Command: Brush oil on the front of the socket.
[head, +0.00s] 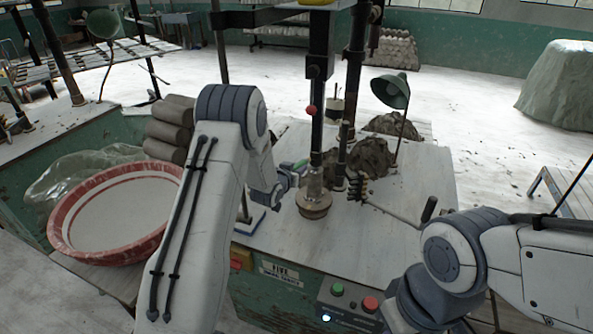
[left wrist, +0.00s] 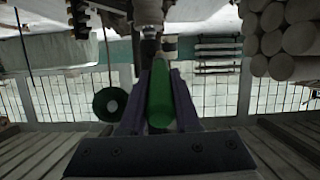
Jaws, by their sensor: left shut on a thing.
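My left gripper (head: 287,179) is shut on a green-handled brush. The brush (left wrist: 160,94) shows between its fingers in the left wrist view, pointing away from the camera. In the head view only a bit of green shows above the gripper, and the bristles are not clear. The metal socket (head: 314,188) stands on a round brownish base under the black column, just right of the gripper. Whether the brush touches it I cannot tell. My right arm comes in at the lower right, with its gripper out of view.
A lever with a dark handle (head: 429,208) reaches out right of the socket. Lumps of clay (head: 371,158) and a green lamp (head: 390,90) stand behind. A red-rimmed basin (head: 73,247) and stacked clay cylinders (head: 168,130) are at left.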

